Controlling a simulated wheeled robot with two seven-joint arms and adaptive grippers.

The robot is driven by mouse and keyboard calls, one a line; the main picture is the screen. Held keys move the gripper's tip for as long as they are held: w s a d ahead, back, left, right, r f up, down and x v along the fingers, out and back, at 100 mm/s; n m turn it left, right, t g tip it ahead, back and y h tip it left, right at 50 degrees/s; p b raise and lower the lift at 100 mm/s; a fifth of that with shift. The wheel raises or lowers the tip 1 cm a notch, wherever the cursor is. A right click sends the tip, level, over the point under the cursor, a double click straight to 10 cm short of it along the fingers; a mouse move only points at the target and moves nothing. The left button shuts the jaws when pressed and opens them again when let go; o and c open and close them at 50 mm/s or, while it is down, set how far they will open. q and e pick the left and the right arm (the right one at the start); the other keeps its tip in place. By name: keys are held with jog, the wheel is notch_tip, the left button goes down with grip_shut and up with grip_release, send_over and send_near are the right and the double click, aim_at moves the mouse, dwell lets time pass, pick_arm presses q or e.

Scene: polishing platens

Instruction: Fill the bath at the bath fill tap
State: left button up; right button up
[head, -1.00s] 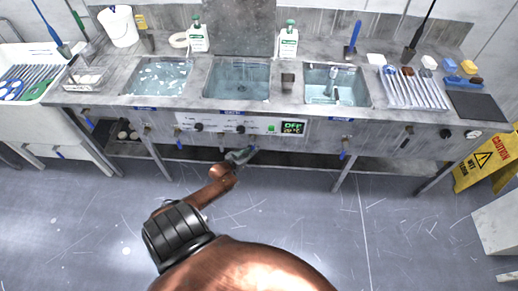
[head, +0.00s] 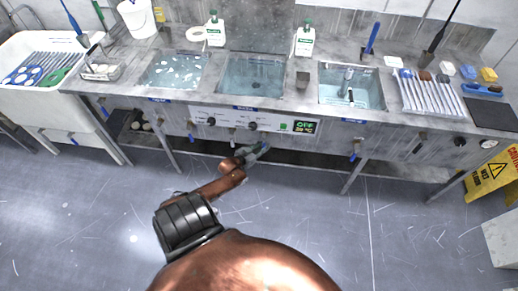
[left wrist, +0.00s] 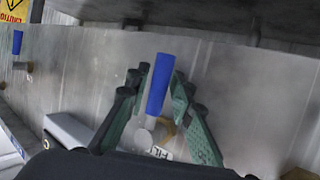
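The fill tap's blue lever (left wrist: 158,85) stands upright in the left wrist view, with a brass-coloured fitting and a partly hidden tag reading "FIL" (left wrist: 158,152) below it. My left gripper (left wrist: 160,82) is open, one green-and-black finger on each side of the lever; I cannot tell whether either touches it. In the head view my left gripper (head: 256,151) is low at the counter front, beneath the middle bath (head: 252,78), with a bit of blue (head: 265,147) at its tips. The middle bath holds water; whether any flows in is not visible. My right gripper is not in view.
A control panel (head: 275,123) with a display reading "OFF" (head: 305,127) is above the gripper. A left bath (head: 172,72) and right bath (head: 352,88) flank the middle one. Other blue levers (head: 355,156) hang along the front. A yellow caution sign (head: 495,172) stands right.

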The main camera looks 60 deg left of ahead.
pick_arm(q)
jog(key=v, duration=1.1)
jog(key=shift+s, duration=0.35)
